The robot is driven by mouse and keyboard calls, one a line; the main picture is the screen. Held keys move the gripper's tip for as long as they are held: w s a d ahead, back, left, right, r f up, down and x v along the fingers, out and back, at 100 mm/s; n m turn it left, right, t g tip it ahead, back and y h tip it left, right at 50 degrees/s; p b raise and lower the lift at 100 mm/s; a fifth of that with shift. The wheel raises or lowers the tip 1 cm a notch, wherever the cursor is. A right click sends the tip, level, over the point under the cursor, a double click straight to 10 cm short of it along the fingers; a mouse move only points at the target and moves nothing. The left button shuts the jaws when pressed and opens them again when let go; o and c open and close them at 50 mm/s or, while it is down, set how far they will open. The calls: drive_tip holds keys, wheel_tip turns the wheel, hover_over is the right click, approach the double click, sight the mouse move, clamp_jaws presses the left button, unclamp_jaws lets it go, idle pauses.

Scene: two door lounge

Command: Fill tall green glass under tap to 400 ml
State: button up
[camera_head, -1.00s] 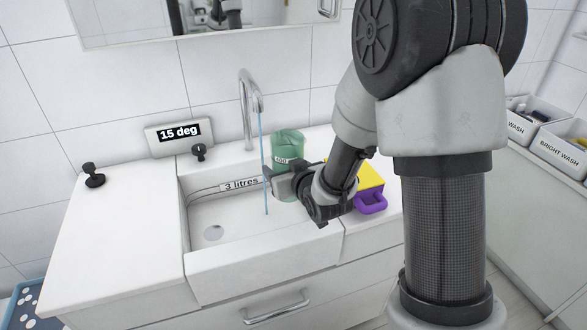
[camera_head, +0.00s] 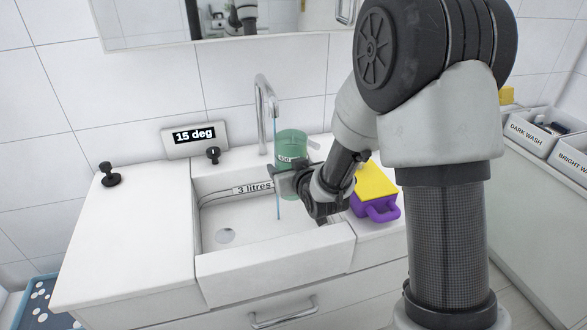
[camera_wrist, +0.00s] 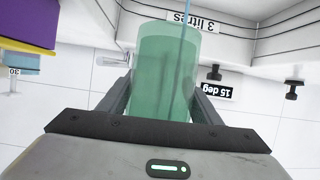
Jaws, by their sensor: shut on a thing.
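The tall green glass (camera_head: 292,146) is see-through and upright over the right part of the sink, with a small label band that I cannot read surely. My gripper (camera_head: 282,180) is shut on it from the side; the wrist view shows the glass (camera_wrist: 160,70) between both fingers (camera_wrist: 162,100). The tap (camera_head: 264,100) runs a thin blue stream (camera_head: 277,205). The stream passes at the glass's left edge and reaches the basin below, outside the glass. I see no clear water level in the glass.
The white sink (camera_head: 275,262) bears a "3 litres" mark. A display (camera_head: 195,138) reads "15 deg". Two black knobs (camera_head: 110,175) (camera_head: 213,155) stand left of the tap. A purple and yellow block-like thing (camera_head: 376,190) stands on the counter to the right, close to my gripper.

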drive_tip(key=shift+w+a+b, duration=0.55)
drive_tip(key=shift+w+a, duration=0.7)
drive_tip(key=shift+w, duration=0.15)
drive_tip(key=shift+d, duration=0.1)
idle(4.8)
drive_tip(key=s+d+b, duration=0.1)
drive_tip(key=s+d, duration=0.1)
drive_tip(key=shift+s+d, duration=0.25)
drive_tip(key=shift+s, duration=0.15)
drive_tip(key=shift+s+d+r, duration=0.1)
drive_tip(key=shift+s+d, duration=0.15)
drive_tip(key=shift+s, duration=0.15)
drive_tip(key=shift+r, duration=0.1)
